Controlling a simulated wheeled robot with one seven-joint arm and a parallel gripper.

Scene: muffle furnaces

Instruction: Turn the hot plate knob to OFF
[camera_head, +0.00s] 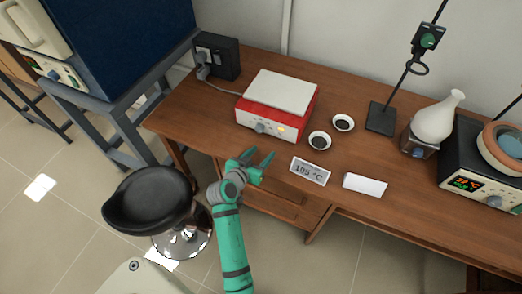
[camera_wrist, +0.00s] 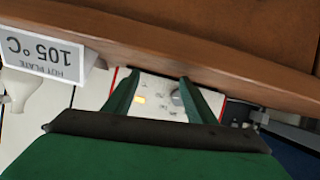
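The hot plate (camera_head: 278,97) is a red box with a white top and a pale front panel, standing on the wooden bench. Its grey knob (camera_head: 260,127) is on the front panel, left of a lit amber display. The knob also shows in the wrist view (camera_wrist: 177,97), close to one finger, with the display (camera_wrist: 139,99) by the other. My gripper (camera_head: 262,154) is open and empty, in front of the panel and apart from the knob. In the wrist view the fingers (camera_wrist: 158,77) frame the panel. The knob's pointer and small panel marks are too small to read.
Two small dark-filled dishes (camera_head: 320,141) sit right of the hot plate. A black stool (camera_head: 158,212) is left of my arm. A stand (camera_head: 381,117) and flask (camera_head: 437,118) are farther right.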

